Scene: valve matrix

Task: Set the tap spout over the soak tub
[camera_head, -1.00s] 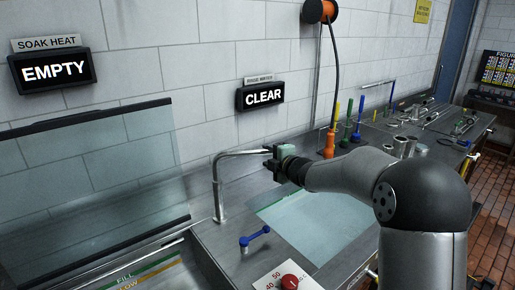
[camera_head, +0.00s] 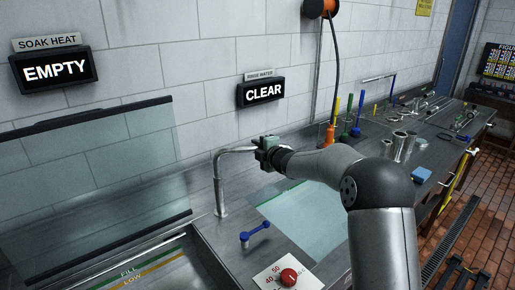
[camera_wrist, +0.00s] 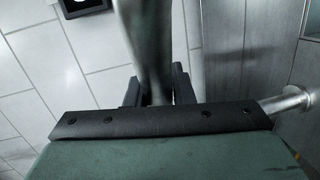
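The tap spout (camera_head: 236,151) is a bent grey metal pipe rising from the steel counter, its upper arm reaching right over the left side of the rinse basin (camera_head: 305,215). My gripper (camera_head: 266,152) is at the outer end of that arm. In the wrist view the pipe (camera_wrist: 147,45) runs between the two dark fingers (camera_wrist: 155,92), which appear shut on it; the contact itself is partly hidden. The soak tub (camera_head: 165,262) is at the lower left, with FILL and LOW lines on its wall. The spout is not above it.
A tilted clear panel (camera_head: 90,180) stands behind the tub. A blue lever (camera_head: 255,234) and a red knob (camera_head: 289,277) sit on the counter in front of the spout.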

